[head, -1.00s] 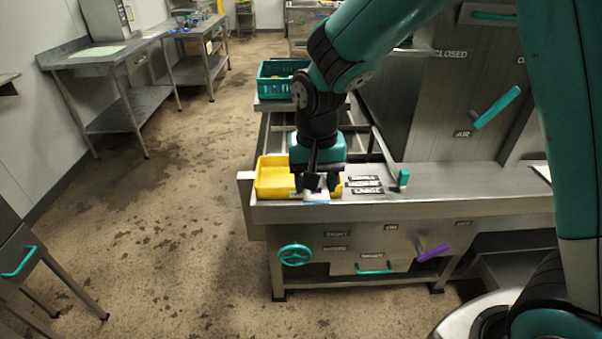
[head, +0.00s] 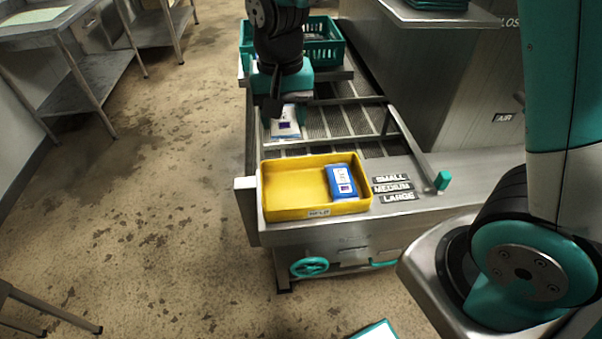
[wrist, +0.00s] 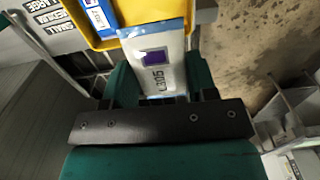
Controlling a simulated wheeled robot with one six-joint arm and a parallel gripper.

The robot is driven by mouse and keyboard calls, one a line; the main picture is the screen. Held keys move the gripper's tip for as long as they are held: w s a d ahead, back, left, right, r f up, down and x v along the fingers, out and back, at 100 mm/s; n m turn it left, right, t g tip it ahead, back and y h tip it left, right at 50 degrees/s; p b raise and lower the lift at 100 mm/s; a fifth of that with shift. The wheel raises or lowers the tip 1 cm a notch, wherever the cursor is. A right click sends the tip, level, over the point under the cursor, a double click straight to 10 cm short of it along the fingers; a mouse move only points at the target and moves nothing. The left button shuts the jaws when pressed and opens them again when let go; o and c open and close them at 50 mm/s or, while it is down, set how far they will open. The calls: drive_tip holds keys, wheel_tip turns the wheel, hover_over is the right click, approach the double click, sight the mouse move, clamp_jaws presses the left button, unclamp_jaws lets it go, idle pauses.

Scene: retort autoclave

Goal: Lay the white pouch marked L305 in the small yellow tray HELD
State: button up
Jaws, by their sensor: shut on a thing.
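The white pouch marked L305 (wrist: 155,62) has a purple patch and is gripped at one end in the wrist view. My gripper (wrist: 157,98) is shut on it. In the head view the pouch (head: 285,124) hangs below my gripper (head: 273,104), over the slatted rack behind the tray. The yellow tray HELD (head: 292,187) sits on the metal ledge in front of it. A blue and white pouch (head: 343,182) lies in the tray's right side; the left side is bare. The tray's edge (wrist: 121,38) also shows beyond the held pouch in the wrist view.
A green crate (head: 322,47) stands behind the rack (head: 340,122). SMALL, MEDIUM and LARGE labels (head: 393,188) lie right of the tray. A rail with a teal-tipped end (head: 442,180) rises at the right. Open floor lies left.

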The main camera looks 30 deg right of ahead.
sight(288, 193)
wheel_tip(288, 193, down, 20)
drive_tip(key=shift+w+d+r+p, duration=0.1)
drive_tip(key=shift+w+p, duration=0.05)
drive_tip(key=shift+p, duration=0.45)
drive_tip(key=o, duration=0.9)
drive_tip(key=shift+f, duration=0.2)
drive_tip(key=s+r+n, duration=0.1)
drive_tip(key=s+r, duration=0.1)
drive_tip(key=r, duration=0.5)
drive_tip(key=s+a+r+n+y+b, duration=0.1)
drive_tip(key=s+r, duration=0.1)
drive_tip(key=r, duration=0.5)
drive_tip(key=s+r+n+y, duration=0.1)
drive_tip(key=s+r, duration=0.1)
drive_tip(key=r, duration=0.5)
drive_tip(key=shift+s+a+r+n, duration=0.2)
drive_tip(key=shift+a+n, duration=0.2)
drive_tip(key=s+r+n, duration=0.2)
drive_tip(key=s, duration=0.2)
drive_tip(key=s+r+n+y, duration=0.1)
drive_tip(key=s+r+n, duration=0.1)
drive_tip(key=s+r, duration=0.1)
drive_tip(key=s+a+r+n+y, duration=0.1)
drive_tip(key=s+r+n, duration=0.1)
drive_tip(key=s, duration=0.3)
drive_tip(key=shift+s+r+n, duration=0.2)
drive_tip(key=shift+s+n, duration=0.15)
drive_tip(key=shift+n, duration=0.05)
